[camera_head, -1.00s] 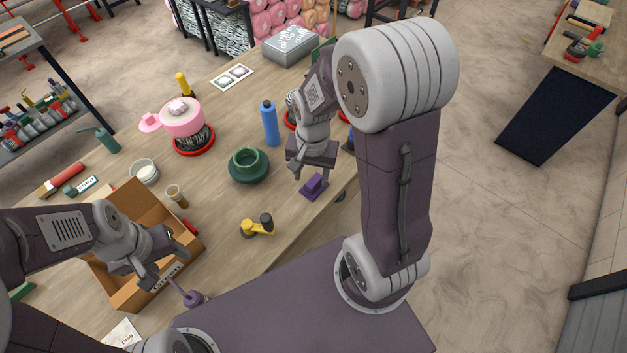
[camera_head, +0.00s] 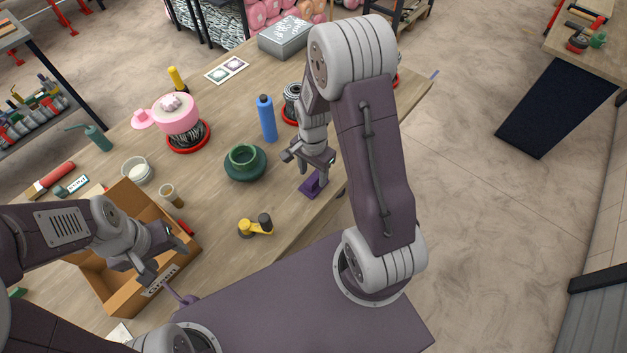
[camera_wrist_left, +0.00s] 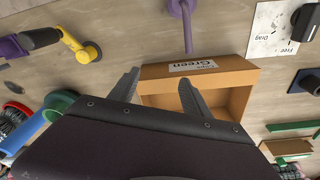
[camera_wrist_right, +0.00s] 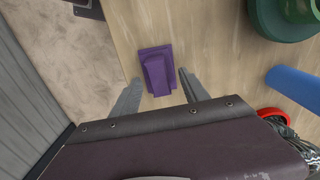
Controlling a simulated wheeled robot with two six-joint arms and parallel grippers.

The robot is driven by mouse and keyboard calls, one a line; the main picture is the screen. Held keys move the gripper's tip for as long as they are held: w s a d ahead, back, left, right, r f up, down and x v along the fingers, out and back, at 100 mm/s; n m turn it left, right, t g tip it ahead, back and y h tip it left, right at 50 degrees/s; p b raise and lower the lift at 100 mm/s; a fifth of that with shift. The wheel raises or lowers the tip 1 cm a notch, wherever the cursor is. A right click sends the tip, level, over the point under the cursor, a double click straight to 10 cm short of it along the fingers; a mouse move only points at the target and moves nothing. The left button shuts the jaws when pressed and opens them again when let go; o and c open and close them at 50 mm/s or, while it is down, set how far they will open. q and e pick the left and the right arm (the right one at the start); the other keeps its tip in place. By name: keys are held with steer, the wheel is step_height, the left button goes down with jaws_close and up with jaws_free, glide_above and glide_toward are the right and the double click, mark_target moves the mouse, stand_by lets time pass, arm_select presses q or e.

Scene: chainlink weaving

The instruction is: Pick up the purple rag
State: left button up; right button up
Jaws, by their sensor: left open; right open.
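The purple rag (camera_head: 312,184) lies folded on the wooden table near its right edge. In the right wrist view the rag (camera_wrist_right: 156,70) lies ahead of and partly between the fingers. My right gripper (camera_head: 307,170) is open and empty, just above the rag, and its fingers (camera_wrist_right: 158,90) are spread to either side. My left gripper (camera_head: 163,268) is open and empty over the cardboard box; its fingers also show in the left wrist view (camera_wrist_left: 157,85).
The cardboard box (camera_head: 122,290) stands at the front left of the table. A green round pot (camera_head: 245,160), a blue bottle (camera_head: 267,120) and a yellow-and-black tool (camera_head: 254,226) are left of the right gripper. Bare tabletop (camera_head: 292,207) surrounds the rag.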

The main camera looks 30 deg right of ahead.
steer(key=shift+s+f, duration=0.2)
steer(key=shift+f, duration=1.05)
steer(key=shift+w+f, duration=0.15)
jaws_close()
steer(key=shift+r, duration=0.35)
steer(key=r, duration=0.4)
steer(key=shift+s+d+b, duration=0.3)
steer(key=shift+d, duration=0.05)
steer(key=s+d+r, duration=0.6)
steer(key=s, duration=0.3)
steer(key=shift+r+b, duration=0.2)
steer(key=shift+b, duration=0.1)
steer(key=shift+s, duration=0.1)
